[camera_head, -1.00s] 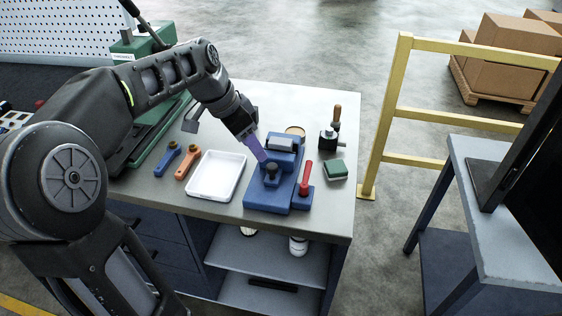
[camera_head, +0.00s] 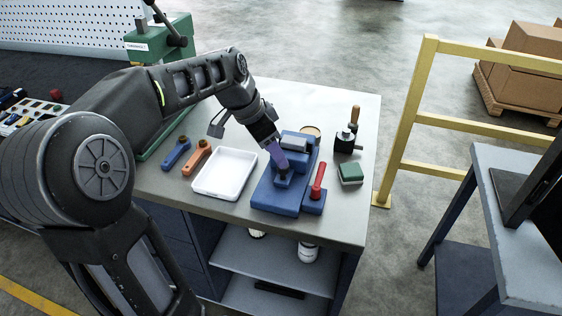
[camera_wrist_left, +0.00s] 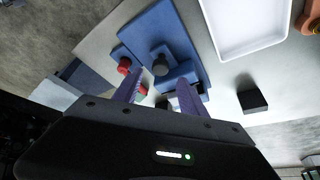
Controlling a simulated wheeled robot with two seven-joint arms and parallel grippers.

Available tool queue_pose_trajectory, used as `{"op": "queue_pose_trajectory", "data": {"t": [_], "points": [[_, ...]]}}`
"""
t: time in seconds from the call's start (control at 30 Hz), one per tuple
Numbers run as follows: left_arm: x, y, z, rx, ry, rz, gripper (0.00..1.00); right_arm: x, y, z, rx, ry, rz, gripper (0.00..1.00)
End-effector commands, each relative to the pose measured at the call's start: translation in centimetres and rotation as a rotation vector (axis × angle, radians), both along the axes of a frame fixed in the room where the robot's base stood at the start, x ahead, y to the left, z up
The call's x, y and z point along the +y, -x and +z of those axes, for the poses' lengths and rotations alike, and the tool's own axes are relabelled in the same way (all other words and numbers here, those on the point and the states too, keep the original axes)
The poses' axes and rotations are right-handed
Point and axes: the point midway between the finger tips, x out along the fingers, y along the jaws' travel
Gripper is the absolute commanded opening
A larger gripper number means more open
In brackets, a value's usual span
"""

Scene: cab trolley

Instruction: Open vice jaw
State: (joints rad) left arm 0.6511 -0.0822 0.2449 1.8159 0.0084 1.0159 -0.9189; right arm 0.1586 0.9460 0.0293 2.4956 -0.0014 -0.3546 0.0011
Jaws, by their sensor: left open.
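The blue vice (camera_head: 272,197) stands near the bench's front right part, with a grey block (camera_head: 294,143) at its far end. A small dark knob (camera_head: 283,180) sits on its blue body, and a red lever handle (camera_head: 318,180) stands at its right side. My left gripper (camera_head: 279,157) reaches down over the vice, its purple fingers open just above the knob. In the left wrist view the dark knob (camera_wrist_left: 162,64) lies just beyond and between the open fingertips (camera_wrist_left: 160,90). I cannot tell whether they touch it. My right gripper is not in view.
A green-topped block (camera_head: 351,173) and a wooden-handled tool (camera_head: 350,132) stand to the right. A yellow rail (camera_head: 412,110) stands past the bench's right edge.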

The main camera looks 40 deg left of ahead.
Motion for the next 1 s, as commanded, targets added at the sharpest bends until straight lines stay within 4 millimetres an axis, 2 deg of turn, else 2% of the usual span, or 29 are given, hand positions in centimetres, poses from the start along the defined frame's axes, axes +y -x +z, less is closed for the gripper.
{"op": "queue_pose_trajectory", "data": {"t": [0.1,0.3,0.67,1.0], "points": [[-0.3,-0.6,-1.9,0.004,0.002,0.001,0.5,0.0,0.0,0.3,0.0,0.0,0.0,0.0],[-0.8,-1.6,-4.2,0.002,0.002,0.0,0.5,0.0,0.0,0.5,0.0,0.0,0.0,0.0],[-0.9,-1.8,-4.9,0.0,0.0,0.001,0.5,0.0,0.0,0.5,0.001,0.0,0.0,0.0],[-0.9,-1.8,-4.9,0.0,0.0,0.001,0.23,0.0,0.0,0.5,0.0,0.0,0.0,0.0]]}}
